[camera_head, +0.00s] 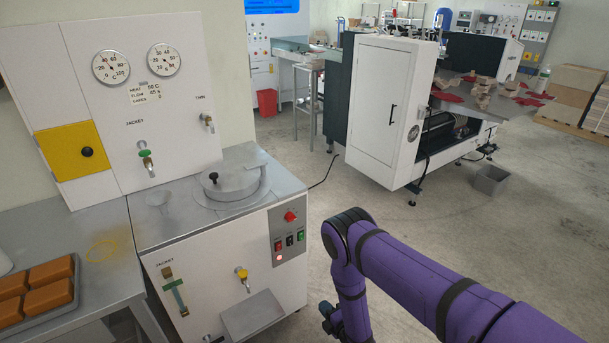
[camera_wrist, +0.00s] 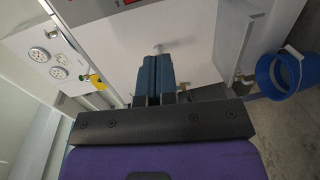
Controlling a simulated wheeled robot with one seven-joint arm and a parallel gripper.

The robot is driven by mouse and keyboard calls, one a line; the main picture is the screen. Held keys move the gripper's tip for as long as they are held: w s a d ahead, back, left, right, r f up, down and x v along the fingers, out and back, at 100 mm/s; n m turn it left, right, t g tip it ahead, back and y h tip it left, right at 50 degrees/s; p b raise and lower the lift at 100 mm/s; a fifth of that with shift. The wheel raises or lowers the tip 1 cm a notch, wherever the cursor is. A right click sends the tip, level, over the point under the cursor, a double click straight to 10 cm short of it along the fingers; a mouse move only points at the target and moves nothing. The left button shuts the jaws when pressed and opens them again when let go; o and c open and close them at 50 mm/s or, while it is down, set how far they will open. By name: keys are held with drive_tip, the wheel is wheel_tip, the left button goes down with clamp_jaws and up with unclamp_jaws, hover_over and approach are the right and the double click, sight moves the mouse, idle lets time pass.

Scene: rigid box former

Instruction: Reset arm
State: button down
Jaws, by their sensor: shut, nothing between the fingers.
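My purple arm (camera_head: 430,275) reaches in from the lower right in the head view and bends down at its elbow, in front of the white machine's right side. My gripper (camera_wrist: 154,58) shows in the wrist view. Its two blue-grey fingers are together with nothing between them. They point toward the white front panel of a machine (camera_wrist: 205,30), and a small pale round part shows just beyond the fingertips. I cannot tell whether they touch it. In the head view the gripper is not clearly visible; a dark part of the lower arm shows at the bottom edge.
The white machine (camera_head: 220,245) has a round lid (camera_head: 229,182), gauges and valves. A table with a tray of brown blocks (camera_head: 40,290) stands at left. A blue bucket (camera_wrist: 285,72) is at right in the wrist view. Open floor lies behind my arm, before a white cabinet (camera_head: 390,110).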

drive_tip(key=w+d+r+m+g+h, duration=0.1)
drive_tip(key=w+r+m+h, duration=0.15)
drive_tip(key=w+r, duration=0.75)
drive_tip(key=w+r+m+h, duration=0.1)
drive_tip(key=w+r+m, duration=0.35)
drive_tip(key=r, duration=0.85)
drive_tip(key=d+r+m+g+h, duration=0.1)
drive_tip(key=d+r+m, duration=0.25)
drive_tip(key=r, duration=0.95)
drive_tip(key=d+r+m+g+h, duration=0.15)
drive_tip(key=d+r, duration=0.35)
drive_tip(key=r, duration=0.9)
drive_tip(key=s+d+r+m+g+h, duration=0.1)
drive_tip(key=s+d+r+m, duration=0.3)
drive_tip(key=s+r, duration=0.5)
drive_tip(key=s+d+r+m+g+h, duration=0.1)
drive_tip(key=s+d+r+m, duration=0.3)
drive_tip(key=s+r, duration=0.5)
drive_tip(key=s+d+r+m+g, duration=0.1)
drive_tip(key=s+d+r+m, duration=0.1)
drive_tip(key=s, duration=1.1)
drive_tip(key=s+d+r+m+g+h, duration=0.1)
drive_tip(key=s+d, duration=0.3)
drive_tip(key=s, duration=0.9)
drive_tip(key=shift+s+r+m+g, duration=0.15)
drive_tip(key=shift+r+m+g, duration=0.2)
drive_tip(key=shift+m+g, duration=0.3)
